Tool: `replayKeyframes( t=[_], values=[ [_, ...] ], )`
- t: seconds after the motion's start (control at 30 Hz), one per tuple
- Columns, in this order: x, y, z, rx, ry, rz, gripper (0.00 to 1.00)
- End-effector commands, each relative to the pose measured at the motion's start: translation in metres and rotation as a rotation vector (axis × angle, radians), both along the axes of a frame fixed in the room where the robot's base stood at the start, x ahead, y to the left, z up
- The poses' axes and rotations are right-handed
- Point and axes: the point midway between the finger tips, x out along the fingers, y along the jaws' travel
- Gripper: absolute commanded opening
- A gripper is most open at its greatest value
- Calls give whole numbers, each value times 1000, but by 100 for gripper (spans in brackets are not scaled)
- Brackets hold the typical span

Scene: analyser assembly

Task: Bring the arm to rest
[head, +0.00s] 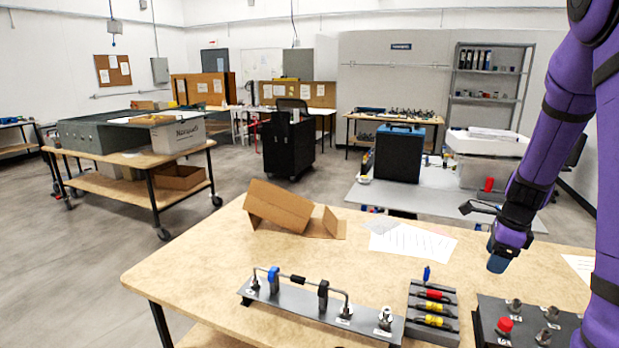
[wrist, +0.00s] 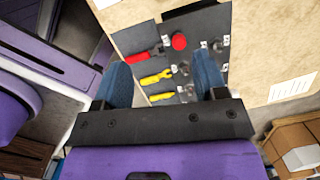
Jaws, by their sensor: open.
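My purple arm comes down along the right side of the head view. It is bent, with my gripper (head: 497,264) hanging over the right part of the workbench (head: 210,265), blue fingers pointing down. In the wrist view my gripper (wrist: 162,70) has its two blue fingers wide apart. Nothing is held between them; the fittings and tools seen there lie beyond, on the bench. The gripper appears clear of the bench top and touches nothing that I can see.
The bench holds a tube assembly on a grey plate (head: 311,312), a tool holder (head: 437,335) with red and yellow handles, a fitting plate (head: 562,328) with a red cap, a cardboard piece (head: 279,207) and paper sheets (head: 413,241). The bench's left part is clear.

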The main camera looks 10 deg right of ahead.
Motion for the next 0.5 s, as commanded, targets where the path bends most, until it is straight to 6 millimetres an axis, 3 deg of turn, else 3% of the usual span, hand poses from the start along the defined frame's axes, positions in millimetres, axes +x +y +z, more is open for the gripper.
replayKeyframes(
  t=[0.03,0.2,0.5],
  values=[
    [0,14,18,-4,-30,88,65],
    [-11,56,63,-33,-104,393,65],
    [-50,123,132,-141,-219,928,65]
  ],
)
